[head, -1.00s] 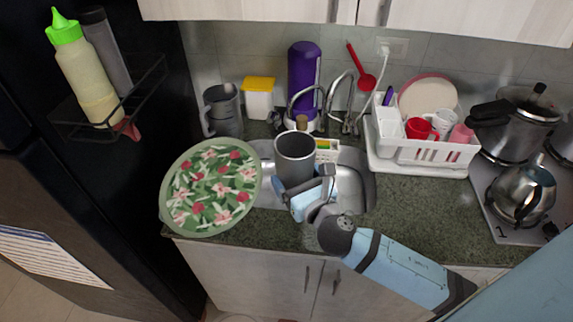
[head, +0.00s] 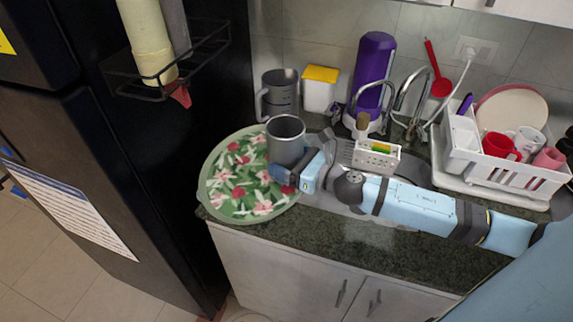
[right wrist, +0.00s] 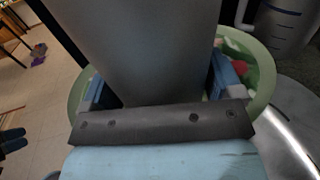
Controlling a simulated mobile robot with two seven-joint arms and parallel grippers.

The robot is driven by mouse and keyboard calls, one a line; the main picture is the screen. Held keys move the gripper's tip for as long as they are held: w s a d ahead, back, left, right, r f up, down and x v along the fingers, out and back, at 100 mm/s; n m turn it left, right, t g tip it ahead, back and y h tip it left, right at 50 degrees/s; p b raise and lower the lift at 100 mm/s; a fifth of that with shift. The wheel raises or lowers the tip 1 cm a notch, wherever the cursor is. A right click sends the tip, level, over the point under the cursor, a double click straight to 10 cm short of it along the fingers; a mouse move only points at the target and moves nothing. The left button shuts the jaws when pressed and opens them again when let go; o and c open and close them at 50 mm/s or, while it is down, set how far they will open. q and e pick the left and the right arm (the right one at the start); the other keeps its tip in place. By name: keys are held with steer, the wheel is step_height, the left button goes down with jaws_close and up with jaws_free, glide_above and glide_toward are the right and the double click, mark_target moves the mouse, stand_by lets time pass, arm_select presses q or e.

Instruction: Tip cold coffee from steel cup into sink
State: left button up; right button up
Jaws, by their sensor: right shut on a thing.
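The steel cup (head: 286,145) is grey and upright. My right gripper (head: 288,174) is shut on it. The cup is over the right part of the round floral tray, left of the sink (head: 420,170); I cannot tell whether it touches the tray. In the right wrist view the cup (right wrist: 150,45) fills the middle between the fingers of my right gripper (right wrist: 158,85). The coffee inside cannot be made out. My right forearm crosses in front of the sink and hides much of it. My left gripper is not in view.
The floral tray (head: 225,190) overhangs the counter's front edge. Behind stand a grey jug (head: 280,94), a yellow-lidded container (head: 320,90) and a purple bottle (head: 371,75). The faucet (head: 408,90) and a white caddy (head: 376,158) are by the sink. A dish rack (head: 500,170) is right.

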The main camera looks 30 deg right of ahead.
steer(key=shift+w+f+y, duration=0.2)
steer(key=shift+w+y, duration=0.1)
steer(key=shift+w, duration=0.05)
steer(key=shift+w+a+n, duration=0.1)
steer(key=shift+w+n, duration=0.05)
steer(key=shift+n, duration=0.15)
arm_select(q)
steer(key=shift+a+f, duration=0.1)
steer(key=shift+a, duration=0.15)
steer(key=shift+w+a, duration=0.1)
arm_select(e)
steer(key=shift+r, duration=0.15)
